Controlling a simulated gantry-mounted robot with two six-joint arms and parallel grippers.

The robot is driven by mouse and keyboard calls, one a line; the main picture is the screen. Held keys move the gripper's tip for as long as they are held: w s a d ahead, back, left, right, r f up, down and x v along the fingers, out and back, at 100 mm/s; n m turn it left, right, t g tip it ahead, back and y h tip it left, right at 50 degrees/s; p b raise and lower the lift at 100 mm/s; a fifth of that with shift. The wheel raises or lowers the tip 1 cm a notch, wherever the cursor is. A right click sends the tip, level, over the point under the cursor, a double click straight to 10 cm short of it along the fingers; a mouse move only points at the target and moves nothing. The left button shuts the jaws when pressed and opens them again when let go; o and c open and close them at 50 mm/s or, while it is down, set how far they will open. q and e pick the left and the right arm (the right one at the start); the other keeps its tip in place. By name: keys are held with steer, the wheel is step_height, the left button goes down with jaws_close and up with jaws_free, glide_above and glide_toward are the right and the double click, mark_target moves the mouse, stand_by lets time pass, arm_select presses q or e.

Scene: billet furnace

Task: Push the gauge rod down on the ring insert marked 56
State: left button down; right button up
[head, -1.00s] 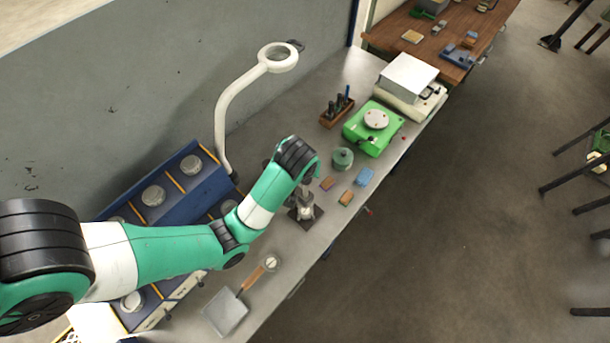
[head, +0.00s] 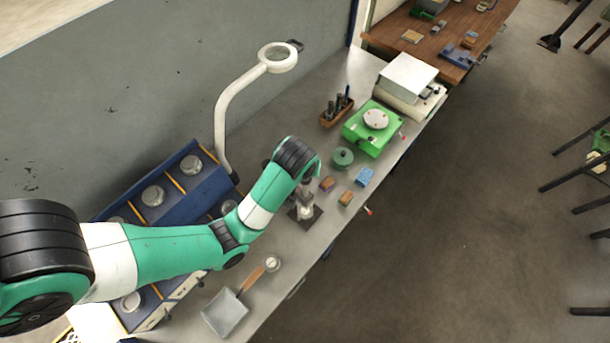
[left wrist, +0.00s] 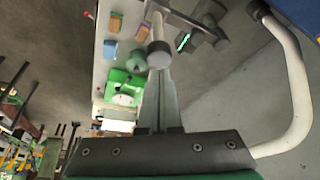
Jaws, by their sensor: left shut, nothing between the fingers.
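My left gripper (left wrist: 160,75) is shut and empty, its fingers together. It also shows in the head view, partly hidden by the wrist, above a small stand (head: 304,214) with a dark square base and a pale metal part on it. In the left wrist view a grey rod with a round end (left wrist: 159,55), probably the gauge rod, lies right at the fingertips; whether they touch I cannot tell. A dark bracket (left wrist: 195,25) with a small lit green strip is beside it. No 56 mark is legible, so I cannot single out the ring insert. My right gripper is not in view.
A white magnifier arm (head: 221,110) rises behind. A blue unit with round lids (head: 153,195) is at left. Small blocks (head: 346,198), a green round pot (head: 343,158) and a green device (head: 361,138) are beyond the stand. A dustpan (head: 225,313) lies in front.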

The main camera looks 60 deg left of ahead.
mark_target(305, 187)
arm_select(q)
steer(key=shift+f, duration=0.1)
stand_by(0.3)
steer(key=shift+f+b, duration=5.25)
steer(key=shift+b, duration=0.1)
steer(key=shift+r, duration=0.15)
steer(key=shift+r, duration=0.1)
step_height(305, 187, up, 7)
steer(key=p, duration=0.7)
steer(key=shift+p, duration=0.3)
